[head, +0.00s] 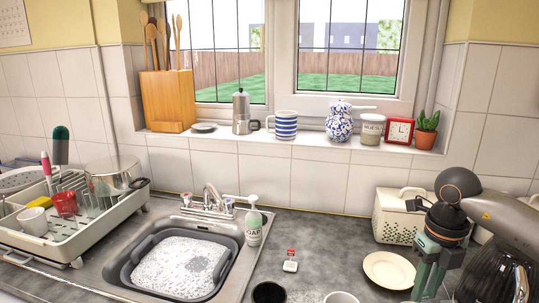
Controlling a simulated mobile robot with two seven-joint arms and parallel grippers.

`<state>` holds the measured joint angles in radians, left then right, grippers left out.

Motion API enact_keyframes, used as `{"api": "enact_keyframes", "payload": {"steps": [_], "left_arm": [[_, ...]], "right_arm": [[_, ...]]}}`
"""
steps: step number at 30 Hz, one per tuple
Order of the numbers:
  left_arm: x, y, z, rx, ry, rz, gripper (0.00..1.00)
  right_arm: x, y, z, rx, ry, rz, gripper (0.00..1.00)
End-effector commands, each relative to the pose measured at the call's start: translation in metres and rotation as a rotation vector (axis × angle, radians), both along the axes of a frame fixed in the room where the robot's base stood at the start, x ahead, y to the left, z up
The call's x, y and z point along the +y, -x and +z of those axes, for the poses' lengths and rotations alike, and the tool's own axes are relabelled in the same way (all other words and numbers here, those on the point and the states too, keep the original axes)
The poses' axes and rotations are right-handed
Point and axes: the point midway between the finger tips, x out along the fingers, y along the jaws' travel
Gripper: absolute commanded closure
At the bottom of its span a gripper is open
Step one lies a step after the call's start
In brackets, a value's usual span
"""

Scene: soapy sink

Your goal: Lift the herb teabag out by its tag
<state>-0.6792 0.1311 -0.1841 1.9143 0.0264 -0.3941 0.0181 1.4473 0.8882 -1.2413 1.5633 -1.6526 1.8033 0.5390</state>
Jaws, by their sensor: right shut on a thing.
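My right gripper (425,290) comes in from the right with its green fingers pointing down, beside a cream plate. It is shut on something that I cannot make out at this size. A small white piece with a red top (290,261) lies on the counter; it may be a tag or packet, but I cannot tell. A dark-filled mug (268,293) and a white mug (340,298) are cut off by the bottom edge. I cannot make out the herb teabag or its tag for certain. My left gripper is out of view.
The cream plate (389,270) lies left of my right gripper. A pale perforated bin (398,214) stands behind. The sink holds a grey basin of suds (180,267), with a soap bottle (253,222) beside it. A dish rack (70,225) is at left. The middle counter is mostly clear.

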Motion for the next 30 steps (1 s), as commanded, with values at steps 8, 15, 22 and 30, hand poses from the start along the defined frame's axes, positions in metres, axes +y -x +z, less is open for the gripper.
{"api": "enact_keyframes", "payload": {"steps": [8, 15, 22, 30], "left_arm": [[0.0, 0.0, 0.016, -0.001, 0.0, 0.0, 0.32], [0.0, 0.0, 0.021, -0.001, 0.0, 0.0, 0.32], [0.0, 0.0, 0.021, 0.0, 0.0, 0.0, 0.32], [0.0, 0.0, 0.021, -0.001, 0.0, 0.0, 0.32]], "right_arm": [[0.0, 0.0, 0.024, -0.002, -0.001, 0.0, 0.96], [0.0, 0.0, 0.041, -0.001, -0.001, 0.0, 0.96], [0.0, 0.0, 0.043, 0.0, 0.0, 0.0, 0.96], [0.0, 0.0, 0.043, 0.0, 0.0, 0.0, 0.96]]}}
